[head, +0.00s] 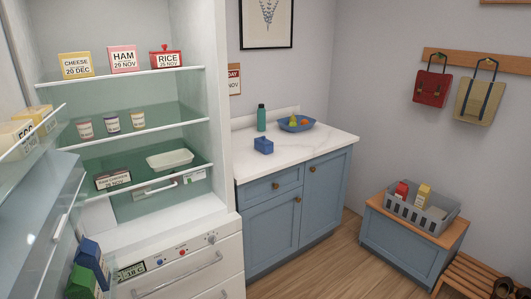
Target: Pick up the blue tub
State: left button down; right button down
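A small blue tub (263,146) stands on the white marble counter (325,140), near its front left edge. It looks boxy, and its inside cannot be made out. Neither of my grippers is in the head view, so nothing of mine is seen near the tub.
On the counter, a teal bottle (261,118) and a blue fruit bowl (297,128) stand behind the tub. The open fridge (213,130) with stocked shelves is at left. A grey crate (415,222) sits on a low bench at right. Wooden floor between is clear.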

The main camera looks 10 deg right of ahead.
aim_at(269, 148)
jog(key=i+l, duration=0.7)
jog(key=i, duration=0.1)
